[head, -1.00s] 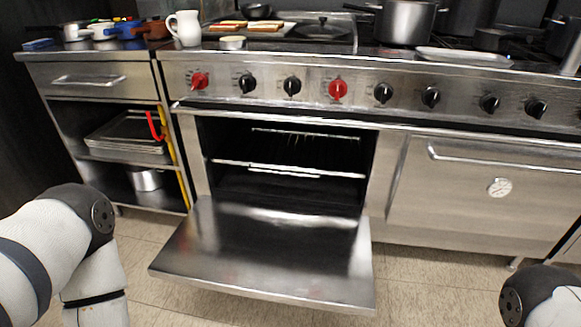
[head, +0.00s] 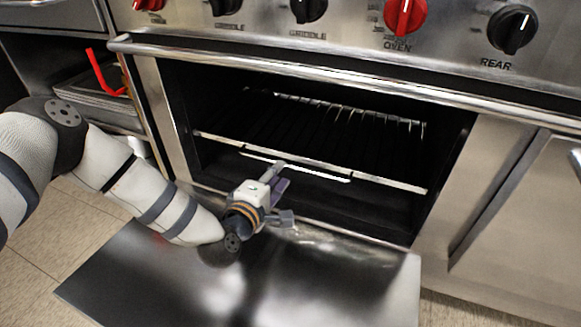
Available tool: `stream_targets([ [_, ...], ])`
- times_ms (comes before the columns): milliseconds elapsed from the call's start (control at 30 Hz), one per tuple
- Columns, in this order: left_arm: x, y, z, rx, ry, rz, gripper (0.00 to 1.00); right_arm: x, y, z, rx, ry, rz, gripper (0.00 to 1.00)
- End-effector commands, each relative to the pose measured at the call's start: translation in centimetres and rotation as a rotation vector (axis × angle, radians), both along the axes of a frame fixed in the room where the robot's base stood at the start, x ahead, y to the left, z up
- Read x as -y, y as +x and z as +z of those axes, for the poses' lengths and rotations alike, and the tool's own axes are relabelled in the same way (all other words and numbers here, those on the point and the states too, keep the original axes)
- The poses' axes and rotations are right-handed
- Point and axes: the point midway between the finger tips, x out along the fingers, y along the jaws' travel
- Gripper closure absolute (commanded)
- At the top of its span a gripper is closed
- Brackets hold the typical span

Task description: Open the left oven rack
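The left oven's rack (head: 395,181) is a dark wire grid with a bright front bar, inside the open oven cavity. A shorter bright bar (head: 325,175) runs just below the front bar. My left gripper (head: 284,193) is at the oven mouth, above the lowered door, its fingers pointing into the cavity. The fingers are spread apart and nothing shows between them. The upper fingertip overlaps the short lower bar in the picture; I cannot tell whether it touches. My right gripper is out of view.
The lowered oven door (head: 350,280) lies open below the arm. A long handle bar (head: 330,76) crosses above the cavity, under black and red knobs (head: 405,15). A second closed oven door (head: 520,220) is at right. Shelving with trays (head: 100,98) is at left.

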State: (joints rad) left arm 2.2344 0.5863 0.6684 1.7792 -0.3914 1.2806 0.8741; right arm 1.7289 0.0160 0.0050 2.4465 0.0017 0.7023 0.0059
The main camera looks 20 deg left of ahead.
Motion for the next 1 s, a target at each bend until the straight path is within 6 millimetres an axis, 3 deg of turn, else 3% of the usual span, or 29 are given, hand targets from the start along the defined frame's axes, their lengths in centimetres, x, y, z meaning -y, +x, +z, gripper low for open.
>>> stream_targets([
  [100, 0.1, 2.8, -1.2, -0.003, 0.001, 0.000, 0.73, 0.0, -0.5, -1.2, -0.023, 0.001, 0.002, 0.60],
  [300, 0.2, 5.4, -1.5, -0.005, 0.001, -0.001, 0.73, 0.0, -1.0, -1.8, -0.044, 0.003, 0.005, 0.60],
  [600, 0.2, 5.8, -1.3, -0.004, 0.001, -0.001, 0.73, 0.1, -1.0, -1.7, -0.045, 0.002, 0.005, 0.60],
  [733, 0.2, 5.8, -1.3, -0.004, 0.001, -0.001, 1.00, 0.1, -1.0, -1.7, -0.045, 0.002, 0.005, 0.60],
  [1000, 0.2, 5.8, -1.3, -0.004, 0.001, -0.001, 1.00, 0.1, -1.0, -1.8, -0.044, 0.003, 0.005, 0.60],
])
